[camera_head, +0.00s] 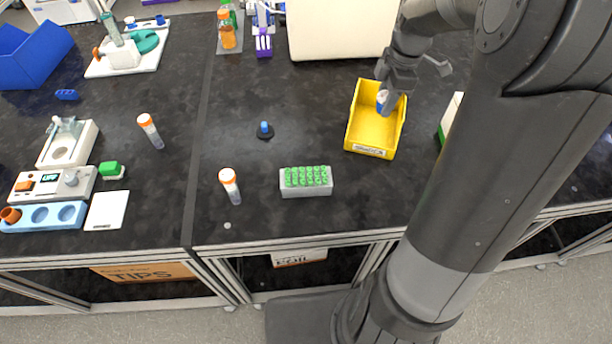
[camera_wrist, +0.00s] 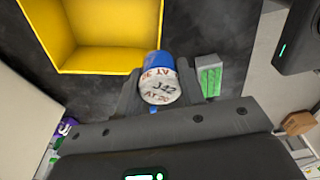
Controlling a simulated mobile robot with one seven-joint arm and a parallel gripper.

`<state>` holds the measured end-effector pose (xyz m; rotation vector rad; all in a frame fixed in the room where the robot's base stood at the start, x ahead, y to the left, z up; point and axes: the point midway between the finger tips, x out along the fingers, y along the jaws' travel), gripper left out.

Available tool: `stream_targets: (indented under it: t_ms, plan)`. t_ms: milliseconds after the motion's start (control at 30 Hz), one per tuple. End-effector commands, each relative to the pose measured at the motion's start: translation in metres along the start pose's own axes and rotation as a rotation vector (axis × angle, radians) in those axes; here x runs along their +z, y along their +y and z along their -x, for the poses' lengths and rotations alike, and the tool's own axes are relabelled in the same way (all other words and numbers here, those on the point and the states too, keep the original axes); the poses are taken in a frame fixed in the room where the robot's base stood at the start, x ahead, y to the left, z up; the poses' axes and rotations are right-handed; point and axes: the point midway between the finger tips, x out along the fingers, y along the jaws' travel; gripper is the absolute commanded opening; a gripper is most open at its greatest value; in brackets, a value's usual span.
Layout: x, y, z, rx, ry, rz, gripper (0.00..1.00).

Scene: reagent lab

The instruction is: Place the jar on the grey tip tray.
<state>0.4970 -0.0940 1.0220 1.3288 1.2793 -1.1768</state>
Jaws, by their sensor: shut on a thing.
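The jar (camera_wrist: 158,85) is blue with a white, hand-lettered end facing the wrist camera. My gripper (camera_wrist: 160,90) is shut on it, with a dark finger on each side. In the head view, the jar (camera_head: 381,98) shows as a small blue and white patch below my gripper (camera_head: 388,92), overlapping the far part of the yellow bin. Its exact height cannot be told. The grey tip tray (camera_head: 306,190), filled with green tips, sits on the bench to the left and nearer than the bin.
The yellow bin (camera_head: 372,136) is open and its visible floor is bare. A large pale box (camera_head: 338,28) stands behind. Orange-capped tubes (camera_head: 230,187) (camera_head: 150,131) and a small blue-topped piece (camera_head: 265,130) stand left. A green-and-white item (camera_head: 449,120) is partly hidden by my arm.

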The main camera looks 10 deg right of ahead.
Motion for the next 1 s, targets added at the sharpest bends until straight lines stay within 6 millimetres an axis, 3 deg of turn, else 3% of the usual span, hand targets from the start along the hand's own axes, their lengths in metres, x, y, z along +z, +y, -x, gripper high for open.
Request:
stream_targets:
  t_ms: [300, 600, 867, 1000]
  plan:
    - [-0.043, -0.063, -0.006, -0.052, 0.007, 0.402, 0.14]
    - [-0.069, -0.113, -0.016, -0.096, 0.020, 0.715, 0.14]
    - [-0.080, -0.128, -0.023, -0.112, 0.027, 0.817, 0.14]
    - [-0.101, -0.123, -0.041, -0.115, 0.029, 0.825, 0.14]
